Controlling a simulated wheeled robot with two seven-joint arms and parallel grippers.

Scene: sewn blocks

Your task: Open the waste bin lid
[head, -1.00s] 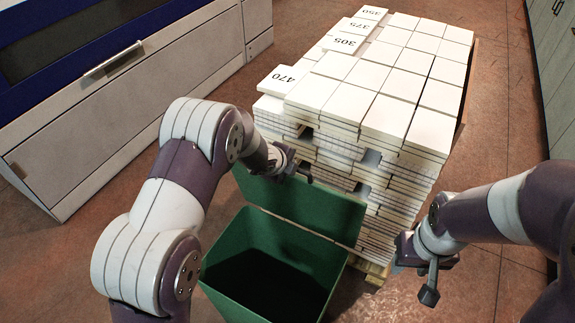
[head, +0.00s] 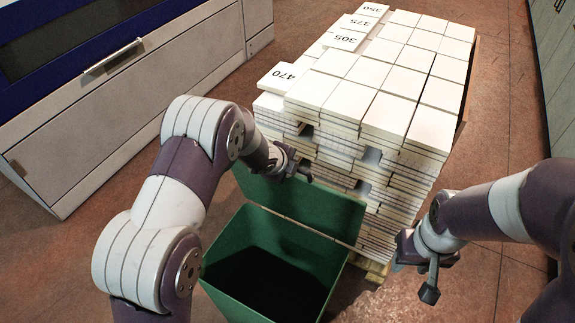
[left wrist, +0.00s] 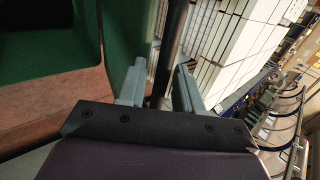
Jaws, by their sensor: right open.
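The green waste bin (head: 222,262) stands at the lower middle of the head view, its dark inside showing. Its green lid (head: 310,208) is up, leaning back at the rear edge of the bin. My left gripper (head: 303,172) is at the lid's upper left edge. In the left wrist view its two fingers (left wrist: 160,85) stand apart, with a dark bar (left wrist: 174,35) running between them; I cannot tell whether they touch it. The green lid also shows there, left of the fingers (left wrist: 126,35). My right gripper (head: 428,277) is open and empty, right of the bin.
A tall stack of white tiles (head: 400,115) on a pallet stands close behind the lid. A white and blue cabinet (head: 110,110) is at the left, and a grey-green cabinet (head: 553,80) at the right edge. Brown floor (head: 490,120) is free right of the stack.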

